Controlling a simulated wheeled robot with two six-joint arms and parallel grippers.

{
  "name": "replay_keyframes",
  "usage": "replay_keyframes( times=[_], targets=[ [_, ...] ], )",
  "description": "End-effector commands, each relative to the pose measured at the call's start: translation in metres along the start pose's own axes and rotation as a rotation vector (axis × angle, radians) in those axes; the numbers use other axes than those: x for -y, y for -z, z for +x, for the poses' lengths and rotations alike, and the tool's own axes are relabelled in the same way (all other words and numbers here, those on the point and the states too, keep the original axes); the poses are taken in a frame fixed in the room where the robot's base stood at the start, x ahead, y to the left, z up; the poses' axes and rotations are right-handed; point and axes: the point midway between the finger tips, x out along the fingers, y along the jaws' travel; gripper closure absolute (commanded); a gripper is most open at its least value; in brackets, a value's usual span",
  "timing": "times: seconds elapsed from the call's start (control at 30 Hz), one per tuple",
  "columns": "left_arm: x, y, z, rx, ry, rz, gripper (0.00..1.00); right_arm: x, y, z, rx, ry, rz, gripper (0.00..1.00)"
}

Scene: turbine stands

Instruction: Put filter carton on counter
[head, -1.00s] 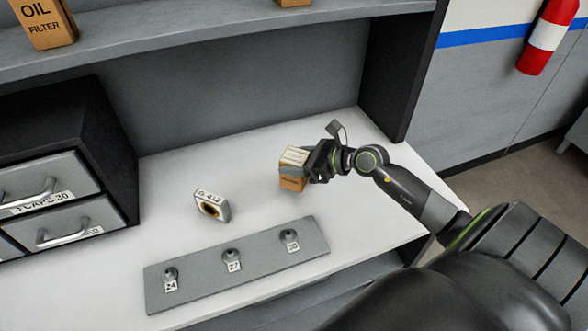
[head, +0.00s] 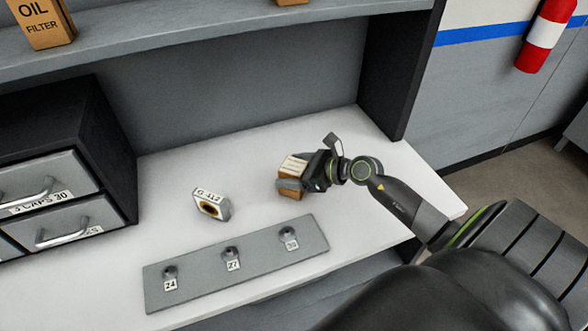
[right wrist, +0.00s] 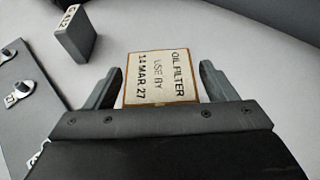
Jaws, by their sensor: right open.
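The filter carton (head: 291,181) is a small brown box standing on the white counter (head: 380,160). In the right wrist view its pale label (right wrist: 160,78) reads "OIL FILTER USE BY 14 MAR 27". My right gripper (head: 295,180) is open, with one finger on each side of the carton. In the right wrist view the right fingers (right wrist: 163,90) show gaps to the carton on both sides. My left gripper is in neither view.
A grey plate with several numbered knobs (head: 237,262) lies in front. A drawer cabinet (head: 60,190) stands at left. Another oil filter carton (head: 42,22) sits on the shelf (head: 200,40).

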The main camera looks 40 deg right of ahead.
Motion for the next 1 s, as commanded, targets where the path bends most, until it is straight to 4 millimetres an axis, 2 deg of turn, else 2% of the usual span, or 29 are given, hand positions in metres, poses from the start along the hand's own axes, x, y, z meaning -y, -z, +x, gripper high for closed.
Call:
replay_keyframes(
  times=[0.17,0.27,0.7,1.0],
  targets=[
    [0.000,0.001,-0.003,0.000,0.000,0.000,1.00,0.000,-0.003,-0.001,0.000,0.000,0.000,0.22],
    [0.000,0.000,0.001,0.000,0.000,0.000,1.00,0.001,0.000,-0.008,-0.002,0.002,-0.003,0.22],
    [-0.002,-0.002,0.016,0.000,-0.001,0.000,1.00,0.001,0.001,-0.069,-0.005,0.000,-0.004,0.22],
    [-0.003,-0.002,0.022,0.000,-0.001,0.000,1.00,0.000,0.000,-0.102,-0.002,-0.003,-0.002,0.22]
  ],
)
